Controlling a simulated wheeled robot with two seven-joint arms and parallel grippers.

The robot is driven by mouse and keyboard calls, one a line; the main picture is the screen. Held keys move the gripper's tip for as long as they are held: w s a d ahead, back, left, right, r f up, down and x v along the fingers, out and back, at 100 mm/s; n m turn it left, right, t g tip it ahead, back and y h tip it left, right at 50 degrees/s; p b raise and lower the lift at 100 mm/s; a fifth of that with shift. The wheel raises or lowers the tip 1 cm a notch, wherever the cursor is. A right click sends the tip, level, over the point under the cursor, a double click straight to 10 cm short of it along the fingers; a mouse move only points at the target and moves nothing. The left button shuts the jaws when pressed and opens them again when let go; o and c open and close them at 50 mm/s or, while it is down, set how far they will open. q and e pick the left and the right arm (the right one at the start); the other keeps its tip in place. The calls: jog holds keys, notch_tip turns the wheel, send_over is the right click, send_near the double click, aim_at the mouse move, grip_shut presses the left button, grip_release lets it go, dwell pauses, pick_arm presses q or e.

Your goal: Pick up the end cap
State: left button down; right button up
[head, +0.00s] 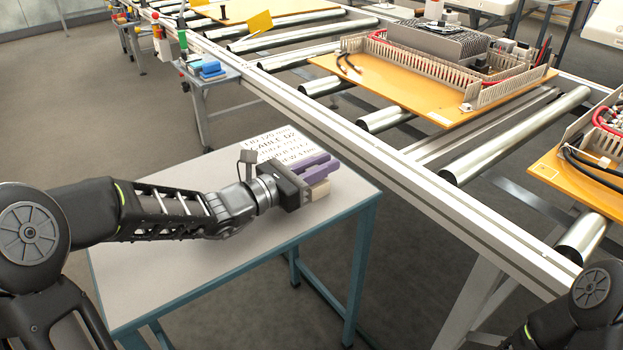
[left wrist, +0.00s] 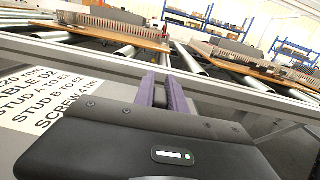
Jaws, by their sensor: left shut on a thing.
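My left gripper (head: 322,168) reaches in from the left over the right end of the small grey table, its purple fingers pointing right. In the left wrist view, the two purple fingers (left wrist: 167,93) stand close together beyond the black gripper body. My right gripper is out of view.
A printed sheet (head: 276,146) lies on the small table (head: 190,268) behind the gripper. A roller conveyor (head: 400,179) runs along the table's far right side, carrying an orange board (head: 395,88) with beige ducts. The table's left and front parts are clear.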

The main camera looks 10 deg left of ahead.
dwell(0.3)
pick_arm(q)
notch_tip(320, 180, up, 10)
jog(key=p, duration=0.3)
dwell(0.7)
